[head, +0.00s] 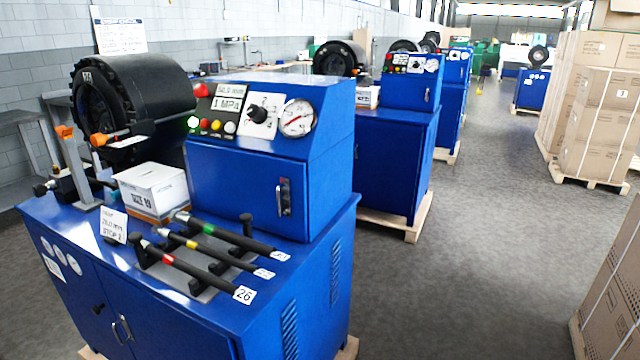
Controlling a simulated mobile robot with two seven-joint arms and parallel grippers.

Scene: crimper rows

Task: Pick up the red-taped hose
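The red-taped hose (195,269) is a black hose with a narrow red band and a white tag reading 26 at its right end. It lies nearest the front of three hoses on the blue cabinet top, across a grey rack with black upright pegs. Behind it lie a yellow-taped hose (220,253) and then a green-taped hose (237,237), roughly parallel and with small gaps between them. Each has a metallic fitting at its left end. Neither of my grippers is in view.
A blue control box (235,185) with gauge and display stands behind the hoses. A white box (152,190), a small sign (113,225) and a grey post (75,165) stand left. The black crimper head (130,100) is behind. Floor right of the cabinet is clear; cartons (600,125) stand beyond.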

